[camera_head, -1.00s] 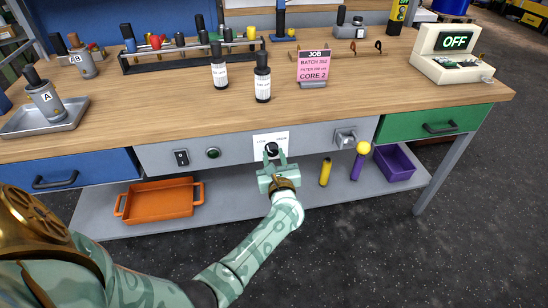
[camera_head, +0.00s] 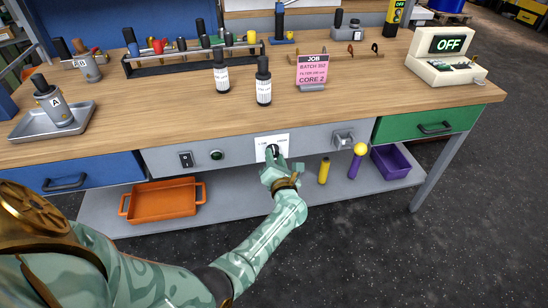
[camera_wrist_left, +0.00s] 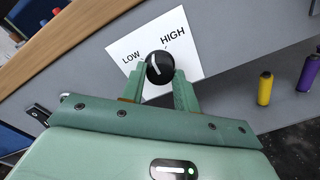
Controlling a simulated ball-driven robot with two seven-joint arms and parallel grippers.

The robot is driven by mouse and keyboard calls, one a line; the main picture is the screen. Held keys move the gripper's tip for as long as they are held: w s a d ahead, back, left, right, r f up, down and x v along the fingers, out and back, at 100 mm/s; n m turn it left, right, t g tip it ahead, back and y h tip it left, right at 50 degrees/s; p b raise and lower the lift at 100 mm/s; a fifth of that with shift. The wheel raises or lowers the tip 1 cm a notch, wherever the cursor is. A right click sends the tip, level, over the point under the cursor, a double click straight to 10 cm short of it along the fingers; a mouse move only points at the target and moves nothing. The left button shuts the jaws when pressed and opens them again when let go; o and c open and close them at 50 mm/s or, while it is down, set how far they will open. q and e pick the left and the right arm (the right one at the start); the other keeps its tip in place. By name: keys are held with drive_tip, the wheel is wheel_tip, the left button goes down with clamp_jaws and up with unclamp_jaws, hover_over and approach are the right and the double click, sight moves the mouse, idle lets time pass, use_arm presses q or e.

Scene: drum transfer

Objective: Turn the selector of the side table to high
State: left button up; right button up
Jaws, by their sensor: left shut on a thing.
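The selector is a round black knob (camera_wrist_left: 159,67) on a white plate (camera_wrist_left: 192,59) marked LOW and HIGH. The plate (camera_head: 262,146) is on the grey front panel of the side table (camera_head: 230,128). My left gripper (camera_wrist_left: 158,80) is shut on the knob, with a green finger on each side of it. In the wrist view the knob's white mark is on its left part, nearer LOW than HIGH. In the head view my left gripper (camera_head: 273,160) covers much of the knob. My right gripper is not in view.
A switch (camera_head: 186,159) and a green button (camera_head: 217,155) are left of the plate, a grey fitting (camera_head: 343,138) right. An orange tray (camera_head: 160,201), yellow cylinder (camera_head: 324,171), yellow-topped purple piece (camera_head: 356,162) and purple bin (camera_head: 392,162) are on the shelf below. The display (camera_head: 450,44) reads OFF.

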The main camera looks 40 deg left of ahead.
use_arm(q)
drive_tip(key=shift+d+r+m, duration=0.1)
drive_tip(key=shift+r+m, duration=0.05)
drive_tip(key=shift+m, duration=0.75)
drive_tip(key=m+p, duration=0.1)
drive_tip(key=m, duration=0.2)
drive_tip(key=shift+w+m, duration=0.1)
drive_tip(key=shift+m, duration=0.2)
drive_tip(key=shift+m+p, duration=0.45)
drive_tip(key=shift+m, duration=1.05)
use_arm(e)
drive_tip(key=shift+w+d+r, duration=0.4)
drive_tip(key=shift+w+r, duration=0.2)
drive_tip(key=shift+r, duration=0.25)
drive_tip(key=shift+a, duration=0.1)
use_arm(q)
drive_tip(key=o, duration=1)
drive_tip(key=shift+c, duration=0.2)
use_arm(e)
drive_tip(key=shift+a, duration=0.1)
use_arm(q)
drive_tip(key=shift+d+f, duration=0.1)
drive_tip(key=shift+f, duration=0.1)
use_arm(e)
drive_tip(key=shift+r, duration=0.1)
